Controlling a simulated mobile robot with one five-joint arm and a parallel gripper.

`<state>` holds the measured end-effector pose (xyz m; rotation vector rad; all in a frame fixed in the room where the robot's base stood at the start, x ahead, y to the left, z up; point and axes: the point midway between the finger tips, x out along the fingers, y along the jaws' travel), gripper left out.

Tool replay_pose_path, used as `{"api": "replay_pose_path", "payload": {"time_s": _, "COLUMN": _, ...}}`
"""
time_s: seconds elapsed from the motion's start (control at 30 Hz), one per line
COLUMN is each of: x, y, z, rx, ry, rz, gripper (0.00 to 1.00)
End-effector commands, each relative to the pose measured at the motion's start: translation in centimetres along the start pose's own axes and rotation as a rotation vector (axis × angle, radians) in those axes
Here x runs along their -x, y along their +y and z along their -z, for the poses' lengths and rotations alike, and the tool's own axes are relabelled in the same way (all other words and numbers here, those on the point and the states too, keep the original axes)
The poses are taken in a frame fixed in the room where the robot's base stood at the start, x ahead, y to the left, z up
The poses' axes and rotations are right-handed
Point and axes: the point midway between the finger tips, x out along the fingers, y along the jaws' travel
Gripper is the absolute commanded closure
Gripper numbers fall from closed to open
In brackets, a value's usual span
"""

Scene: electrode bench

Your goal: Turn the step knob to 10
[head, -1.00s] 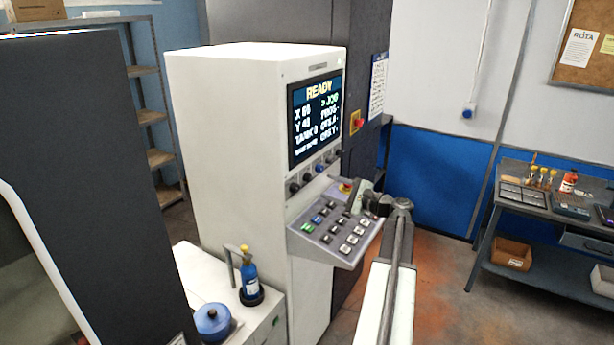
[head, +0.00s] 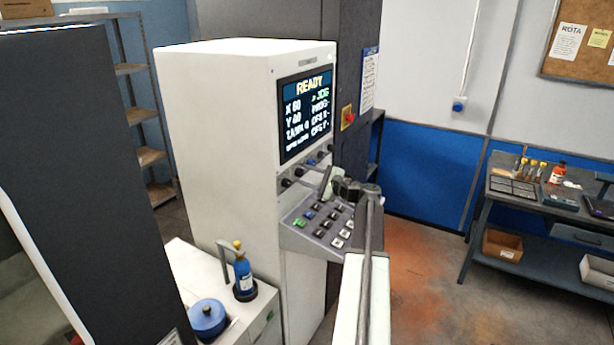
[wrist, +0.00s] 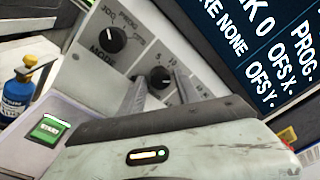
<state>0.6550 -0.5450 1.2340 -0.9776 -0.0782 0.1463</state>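The wrist view shows a black round knob (wrist: 160,77) on the white panel, with a "5" and another partly legible number above it. Its name label is hidden by my gripper, so I cannot confirm it is the step knob. My gripper (wrist: 158,88) is open, its two grey fingers pointing at this knob, one on each side. I cannot tell whether they touch it. A second black knob marked MODE (wrist: 112,40) sits to the left, its white mark toward upper left. In the head view, my gripper (head: 326,181) is in front of the knob row, hiding part of it.
The screen (head: 306,113) above reads READY. The sloped keypad (head: 322,226) juts out just below my gripper. A red emergency button (head: 349,118) is on the dark cabinet behind. A blue bottle (head: 243,274) and blue pot (head: 207,317) stand on the white cabinet at lower left.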

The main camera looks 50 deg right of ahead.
Motion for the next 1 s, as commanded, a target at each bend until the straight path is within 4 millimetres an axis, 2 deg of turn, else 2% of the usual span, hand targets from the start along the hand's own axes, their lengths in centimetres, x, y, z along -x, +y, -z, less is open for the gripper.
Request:
{"api": "replay_pose_path", "payload": {"time_s": 0.03, "x": 0.02, "y": 0.0, "z": 0.01, "rx": 0.0, "ry": 0.0, "rz": 0.0, "gripper": 0.78}}
{"api": "replay_pose_path", "payload": {"time_s": 0.1, "x": 0.03, "y": -0.01, "z": 0.01, "rx": 0.0, "ry": 0.0, "rz": 0.0, "gripper": 0.98}}
{"api": "replay_pose_path", "payload": {"time_s": 0.13, "x": 0.04, "y": -0.01, "z": 0.02, "rx": 0.0, "ry": 0.0, "rz": 0.0, "gripper": 1.0}}
{"api": "replay_pose_path", "payload": {"time_s": 0.57, "x": 0.11, "y": 0.05, "z": 0.11, "rx": 0.085, "ry": -0.004, "rz": 0.006, "gripper": 1.0}}
{"api": "replay_pose_path", "payload": {"time_s": 1.0, "x": 0.17, "y": 0.08, "z": 0.25, "rx": 0.436, "ry": -0.019, "rz": 0.031, "gripper": 1.0}}
